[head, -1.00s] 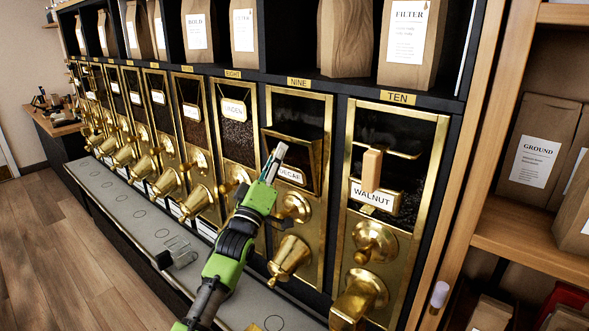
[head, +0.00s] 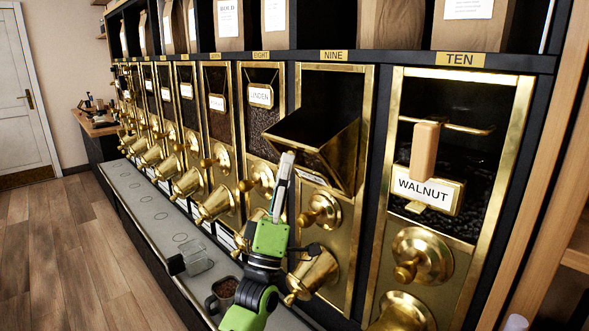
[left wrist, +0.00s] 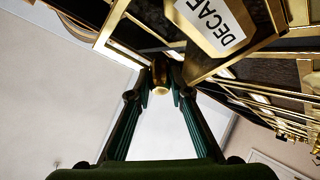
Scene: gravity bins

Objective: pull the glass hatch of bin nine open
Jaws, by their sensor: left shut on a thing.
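Bin nine (head: 341,275) is a tall brass-fronted bin under the label NINE (head: 334,56). Its brass-framed hatch (head: 348,154) is tilted well out from the front, and the dark opening shows above it. My left gripper (head: 287,158) is at the hatch's outer side. In the left wrist view, my left fingers (left wrist: 161,88) are shut on a small brass knob (left wrist: 161,74) of the hatch. The hatch's DECAF label (left wrist: 210,22) shows close by in that view. My right gripper is not in view.
Bin eight's hatch (head: 262,105) is on the left. A clear container (head: 196,258) and a cup of beans (head: 224,290) stand on the grey ledge (head: 150,208) below.

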